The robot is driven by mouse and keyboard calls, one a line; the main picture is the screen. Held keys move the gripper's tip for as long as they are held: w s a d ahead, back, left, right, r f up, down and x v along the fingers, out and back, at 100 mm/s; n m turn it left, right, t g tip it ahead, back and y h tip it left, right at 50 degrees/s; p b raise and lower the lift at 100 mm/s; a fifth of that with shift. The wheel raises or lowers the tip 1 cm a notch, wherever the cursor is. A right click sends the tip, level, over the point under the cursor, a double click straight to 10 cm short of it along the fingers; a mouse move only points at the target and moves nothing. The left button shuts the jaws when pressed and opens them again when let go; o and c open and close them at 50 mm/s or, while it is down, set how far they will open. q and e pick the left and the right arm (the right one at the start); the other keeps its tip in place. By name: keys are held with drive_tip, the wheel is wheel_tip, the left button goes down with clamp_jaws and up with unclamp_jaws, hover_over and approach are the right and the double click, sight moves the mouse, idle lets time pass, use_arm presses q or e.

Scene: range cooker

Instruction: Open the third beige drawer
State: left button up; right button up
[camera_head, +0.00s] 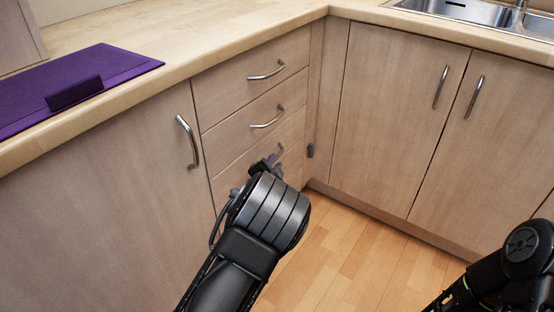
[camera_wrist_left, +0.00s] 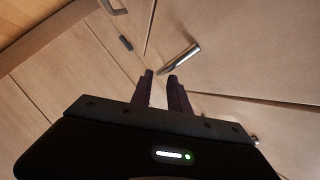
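The third beige drawer (camera_head: 291,162) is the lowest of the stack in the middle of the head view and looks closed. My left arm hides much of its front. In the left wrist view, a metal handle (camera_wrist_left: 180,59) lies just beyond the fingertips, a little to the right. The left gripper's two dark fingers (camera_wrist_left: 161,75) are apart with nothing visible between them. My right arm shows at the lower right of the head view, but its gripper is not visible.
Two closed drawers with metal handles (camera_head: 266,70) (camera_head: 267,118) sit above. A cabinet door handle (camera_head: 188,142) is to the left. Closed sink cabinet doors (camera_head: 395,110) stand at the right. A small dark fitting (camera_head: 310,150) is at the corner. Wooden floor (camera_head: 345,255) is clear.

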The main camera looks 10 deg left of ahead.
sight(276, 159)
use_arm(q)
drive_tip(key=b+x, duration=0.1)
drive_tip(key=x, duration=0.4)
clamp_jaws()
drive_tip(key=shift+f, duration=0.1)
idle(1.3)
